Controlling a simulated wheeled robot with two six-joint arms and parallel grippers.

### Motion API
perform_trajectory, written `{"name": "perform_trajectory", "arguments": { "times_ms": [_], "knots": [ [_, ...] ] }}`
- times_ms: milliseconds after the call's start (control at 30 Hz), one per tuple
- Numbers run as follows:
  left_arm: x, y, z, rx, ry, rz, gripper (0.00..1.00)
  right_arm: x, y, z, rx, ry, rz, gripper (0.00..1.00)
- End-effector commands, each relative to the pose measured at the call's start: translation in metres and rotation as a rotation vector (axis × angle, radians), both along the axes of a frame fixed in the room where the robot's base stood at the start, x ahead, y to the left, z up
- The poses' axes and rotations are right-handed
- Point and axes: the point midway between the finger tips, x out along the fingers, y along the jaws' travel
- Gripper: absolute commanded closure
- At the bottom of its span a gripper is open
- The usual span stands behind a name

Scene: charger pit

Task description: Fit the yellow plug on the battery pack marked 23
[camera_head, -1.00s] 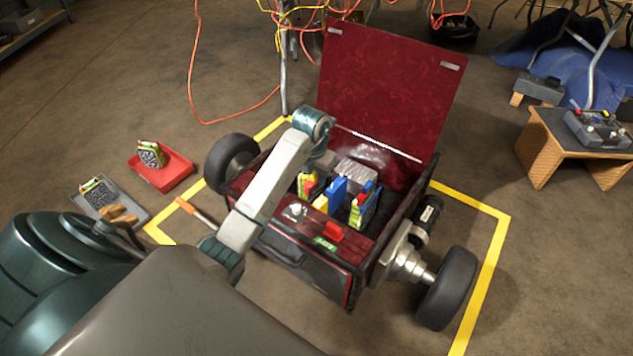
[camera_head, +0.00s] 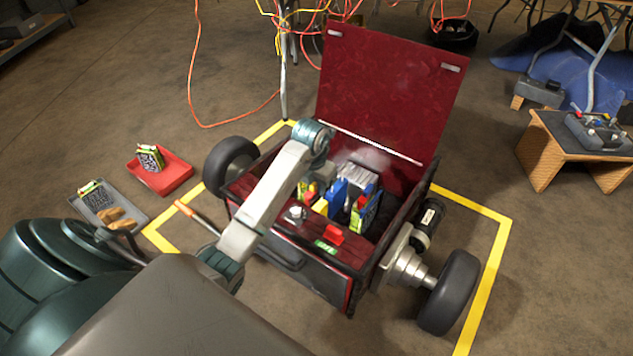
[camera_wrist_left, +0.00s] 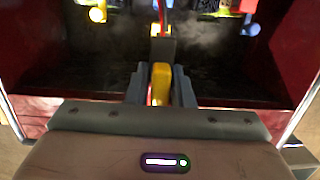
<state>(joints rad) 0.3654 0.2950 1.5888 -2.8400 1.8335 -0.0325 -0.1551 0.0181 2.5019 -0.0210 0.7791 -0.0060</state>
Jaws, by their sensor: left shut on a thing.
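My left gripper (camera_wrist_left: 160,72) is shut on the yellow plug (camera_wrist_left: 160,84) in the left wrist view. In the head view that arm reaches over the dark red box, and the arm hides its jaws. Inside the box (camera_head: 290,247), battery packs with yellow-green sides, one at the right (camera_head: 366,212), stand beside blue and yellow parts (camera_head: 336,192). No number can be read on the packs. The wrist view shows a red cable ahead of the jaws, plus another yellow connector (camera_wrist_left: 97,14) and a blue connector (camera_wrist_left: 251,28) at the top. My right gripper is not in view.
The box's lid (camera_head: 390,90) stands open at the back. Wheels (camera_head: 449,292) flank the box, inside a yellow floor outline. A red tray (camera_head: 178,178) and a grey tray (camera_head: 133,210), each with a pack, lie at the left. A wooden stand (camera_head: 548,150) is at the right.

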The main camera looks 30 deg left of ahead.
Motion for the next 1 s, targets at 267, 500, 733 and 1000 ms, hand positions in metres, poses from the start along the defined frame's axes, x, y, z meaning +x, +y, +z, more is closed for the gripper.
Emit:
{"name": "perform_trajectory", "arguments": {
  "times_ms": [267,500,733,1000],
  "knots": [
    [0.0,0.0,-0.005,0.0,-0.001,0.0,1.0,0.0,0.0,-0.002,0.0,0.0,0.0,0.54],
    [0.0,0.0,-0.007,0.0,-0.001,0.0,1.0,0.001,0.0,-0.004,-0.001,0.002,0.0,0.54],
    [0.0,0.0,-0.012,0.0,-0.001,0.0,1.0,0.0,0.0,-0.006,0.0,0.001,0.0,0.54],
    [0.0,0.0,-0.019,0.0,0.0,0.0,1.0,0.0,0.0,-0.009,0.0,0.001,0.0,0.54]
  ]
}}
